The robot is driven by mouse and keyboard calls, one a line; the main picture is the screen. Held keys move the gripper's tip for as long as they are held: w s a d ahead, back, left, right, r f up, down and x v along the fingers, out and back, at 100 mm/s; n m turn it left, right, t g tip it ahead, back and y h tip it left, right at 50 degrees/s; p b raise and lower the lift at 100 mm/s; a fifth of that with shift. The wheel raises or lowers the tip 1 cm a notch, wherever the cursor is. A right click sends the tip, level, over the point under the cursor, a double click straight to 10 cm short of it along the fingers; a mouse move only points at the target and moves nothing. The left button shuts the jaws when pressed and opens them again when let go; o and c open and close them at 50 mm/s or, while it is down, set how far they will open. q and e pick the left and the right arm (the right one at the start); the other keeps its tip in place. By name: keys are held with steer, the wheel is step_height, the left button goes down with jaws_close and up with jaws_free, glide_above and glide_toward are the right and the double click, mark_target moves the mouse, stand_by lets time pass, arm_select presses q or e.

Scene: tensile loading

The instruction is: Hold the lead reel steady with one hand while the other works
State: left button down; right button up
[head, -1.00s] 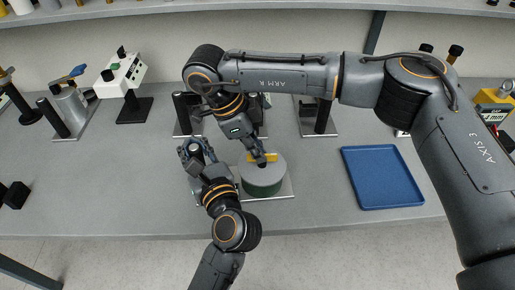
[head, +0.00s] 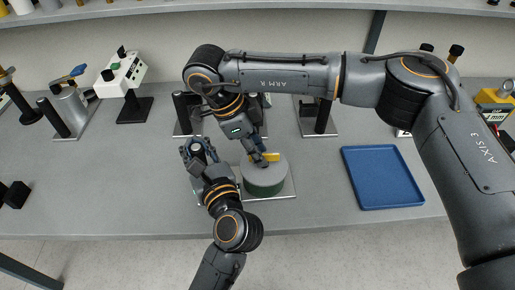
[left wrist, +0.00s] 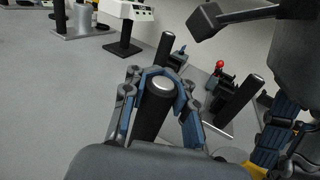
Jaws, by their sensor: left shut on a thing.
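The round green drum with a grey top (head: 263,181), which looks like the lead reel, sits on a thin silver plate (head: 286,193) near the table's front. My left gripper (head: 197,149) is left of the drum, shut around an upright black post with a silver cap (left wrist: 161,86). My right gripper (head: 259,157) is over the drum's back edge by the yellow piece. Its fingertips are too small to tell open from shut.
An empty blue tray (head: 382,178) lies to the right. Black-post fixtures (head: 318,116) stand behind the drum. A white control box (head: 124,73) on a stand and a silver device (head: 70,100) are at back left.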

steer(key=v, duration=1.2)
steer(key=d+y, duration=0.4)
steer(key=d, duration=0.2)
step_height(320, 180, down, 11)
steer(key=shift+a+f, duration=0.15)
steer(key=shift+f, duration=0.05)
stand_by(0.3)
jaws_close()
